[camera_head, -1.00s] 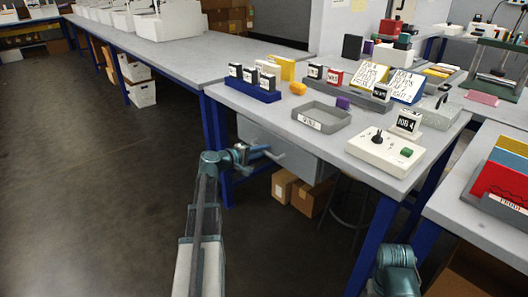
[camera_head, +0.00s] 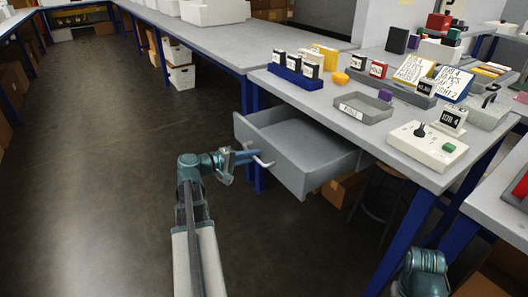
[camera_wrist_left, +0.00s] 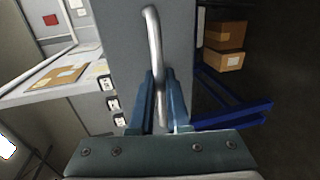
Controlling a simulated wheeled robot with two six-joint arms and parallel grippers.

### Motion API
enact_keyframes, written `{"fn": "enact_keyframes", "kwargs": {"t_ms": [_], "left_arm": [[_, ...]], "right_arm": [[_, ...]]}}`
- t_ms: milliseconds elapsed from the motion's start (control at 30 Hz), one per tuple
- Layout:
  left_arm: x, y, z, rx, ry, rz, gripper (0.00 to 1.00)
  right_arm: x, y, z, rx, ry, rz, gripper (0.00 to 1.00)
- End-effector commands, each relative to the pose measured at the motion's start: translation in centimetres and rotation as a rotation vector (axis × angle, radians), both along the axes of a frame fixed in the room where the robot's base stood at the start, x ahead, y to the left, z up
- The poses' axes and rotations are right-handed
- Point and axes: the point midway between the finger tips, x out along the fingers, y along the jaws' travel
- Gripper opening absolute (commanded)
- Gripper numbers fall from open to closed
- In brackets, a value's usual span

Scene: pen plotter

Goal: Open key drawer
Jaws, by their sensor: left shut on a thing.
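The grey key drawer (camera_head: 291,150) hangs under the grey worktable and is pulled well out, its inside showing in the head view and looking empty. My left gripper (camera_head: 252,155) is at the drawer's front, shut on the pale bar handle (camera_head: 264,162). In the left wrist view the handle (camera_wrist_left: 153,50) runs down between the two blue fingers (camera_wrist_left: 160,105), with the grey drawer front (camera_wrist_left: 122,50) behind it. My right arm shows only as a teal joint at the bottom right of the head view; its gripper is out of view.
On the tabletop stand a blue rack (camera_head: 297,77), a grey tray (camera_head: 365,108) and a beige control box (camera_head: 427,145). Cardboard boxes (camera_head: 342,188) and a stool stand under the table. Blue table legs flank the drawer. The floor (camera_head: 110,190) to the left is clear.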

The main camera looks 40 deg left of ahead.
Motion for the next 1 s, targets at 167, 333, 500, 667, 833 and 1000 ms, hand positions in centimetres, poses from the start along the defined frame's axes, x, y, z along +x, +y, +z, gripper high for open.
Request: {"fn": "enact_keyframes", "kwargs": {"t_ms": [167,333,500,667,833,1000], "left_arm": [[-0.68,0.21,-0.03,0.001,0.001,-0.001,0.00],[-0.70,0.24,-0.03,0.001,0.001,-0.001,0.00],[-0.68,0.23,-0.02,0.001,0.001,-0.001,0.18],[-0.67,0.23,-0.02,0.000,0.001,-0.001,0.45],[-0.66,0.22,-0.01,0.000,0.000,-0.001,0.45],[-1.03,0.36,0.12,0.000,0.000,0.001,0.45]], "right_arm": [[0.00,0.00,-0.01,0.000,0.000,0.000,0.50],[0.00,0.00,-0.01,0.000,0.000,0.000,0.50],[0.00,0.00,-0.01,0.000,0.000,0.000,0.50],[0.00,0.00,-0.01,0.000,0.000,0.000,0.50],[0.00,0.00,0.00,0.000,0.000,0.000,0.50],[0.00,0.00,0.12,0.000,0.000,0.000,0.50]]}}
